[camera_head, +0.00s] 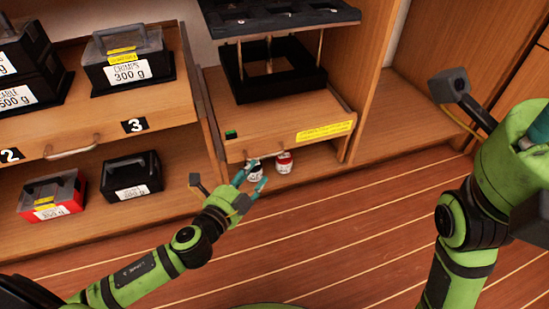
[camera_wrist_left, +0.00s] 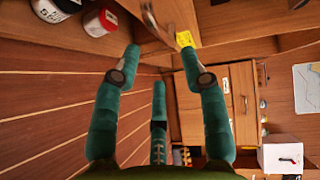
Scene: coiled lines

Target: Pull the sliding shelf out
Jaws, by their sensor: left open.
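The wooden sliding shelf (camera_head: 275,127) sits in the middle bay, with a yellow label on its front. Its handle (camera_head: 266,153) is on the front edge, and the handle also shows in the left wrist view (camera_wrist_left: 156,24). My left gripper (camera_head: 252,178) is open and empty, just in front of and below the handle, apart from it. In the left wrist view its teal fingers (camera_wrist_left: 160,58) are spread, with the handle beyond the tips. My right gripper (camera_head: 538,128) shows only partly at the right edge, its fingers mostly hidden.
A black rack (camera_head: 275,82) stands on the shelf. A red can (camera_head: 284,163) and a black-and-white can (camera_head: 255,171) stand below it. To the left, a drawer marked 3 (camera_head: 134,125) carries black cases. The plank floor (camera_head: 330,240) in front is clear.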

